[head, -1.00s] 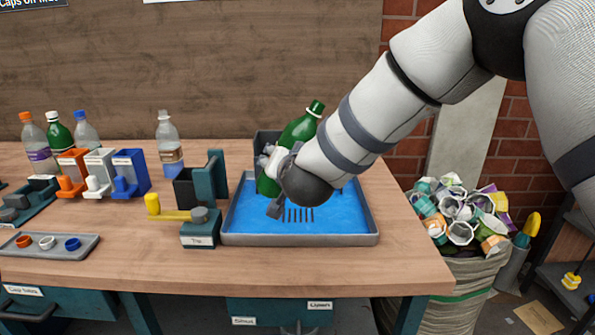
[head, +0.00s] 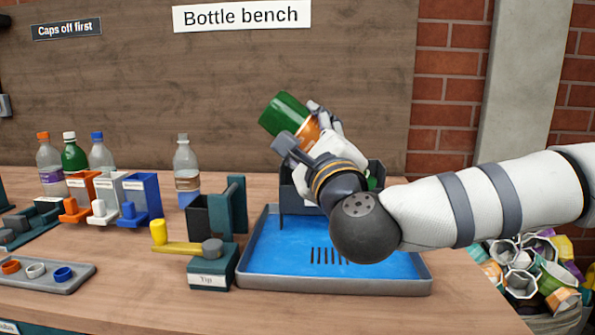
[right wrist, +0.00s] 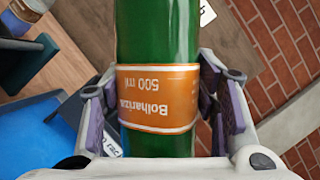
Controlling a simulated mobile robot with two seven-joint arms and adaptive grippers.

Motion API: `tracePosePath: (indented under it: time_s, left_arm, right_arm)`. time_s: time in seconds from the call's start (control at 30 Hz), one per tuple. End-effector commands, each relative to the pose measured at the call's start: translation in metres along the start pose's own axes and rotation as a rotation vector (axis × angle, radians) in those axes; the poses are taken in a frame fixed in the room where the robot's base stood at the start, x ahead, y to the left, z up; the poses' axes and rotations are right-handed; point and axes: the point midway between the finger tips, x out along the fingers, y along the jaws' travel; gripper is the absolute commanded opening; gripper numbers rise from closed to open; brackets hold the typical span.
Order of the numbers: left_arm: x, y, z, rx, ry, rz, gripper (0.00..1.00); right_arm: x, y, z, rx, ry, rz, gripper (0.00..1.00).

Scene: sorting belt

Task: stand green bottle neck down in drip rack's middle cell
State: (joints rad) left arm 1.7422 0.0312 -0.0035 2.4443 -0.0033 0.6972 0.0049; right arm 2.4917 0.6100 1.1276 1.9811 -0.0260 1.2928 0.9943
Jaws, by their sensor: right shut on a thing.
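My right gripper (head: 308,135) is shut around the orange label of the green bottle (head: 285,115), above the blue tray. The bottle is tilted, its base up and to the left; its neck end points down to the right, mostly behind my wrist. A small green part shows beside the wrist. In the right wrist view the green bottle (right wrist: 158,35) runs between both fingers, its label upside down. The dark drip rack (head: 290,203) stands at the back of the tray, and my arm hides most of it, including its cells. My left gripper is not in view.
The blue drain tray (head: 268,238) has a raised grey rim. A tipping stand (head: 212,268) with a yellow lever is left of it. Several capped bottles, including another green one (head: 73,156), stand behind coloured holders. A cap tray (head: 40,280) lies front left.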

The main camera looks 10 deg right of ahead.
Motion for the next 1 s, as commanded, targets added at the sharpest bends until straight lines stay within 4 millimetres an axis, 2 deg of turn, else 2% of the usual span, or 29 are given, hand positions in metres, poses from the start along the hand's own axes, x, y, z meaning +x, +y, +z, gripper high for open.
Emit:
tracePosePath:
  time_s: [0.03, 0.1, 0.3, 0.5, 0.7, 1.0]
  left_arm:
    - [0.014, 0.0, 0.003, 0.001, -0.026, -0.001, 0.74]
    - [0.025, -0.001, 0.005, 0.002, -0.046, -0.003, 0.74]
    - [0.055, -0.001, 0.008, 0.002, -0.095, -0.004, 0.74]
    - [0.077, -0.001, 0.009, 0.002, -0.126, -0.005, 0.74]
    - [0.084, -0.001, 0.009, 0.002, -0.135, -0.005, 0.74]
    - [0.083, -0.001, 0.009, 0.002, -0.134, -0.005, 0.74]
  right_arm:
    - [0.0, 0.005, -0.006, 0.073, 0.006, -0.022, 0.38]
    - [0.0, -0.002, -0.007, 0.181, 0.008, -0.067, 0.38]
    - [-0.004, -0.02, -0.016, 0.47, 0.007, -0.19, 0.38]
    - [-0.007, -0.039, -0.022, 0.727, 0.006, -0.3, 0.38]
    - [-0.009, -0.051, -0.022, 0.846, 0.003, -0.352, 0.38]
    - [-0.009, -0.053, -0.021, 0.853, 0.001, -0.355, 0.38]
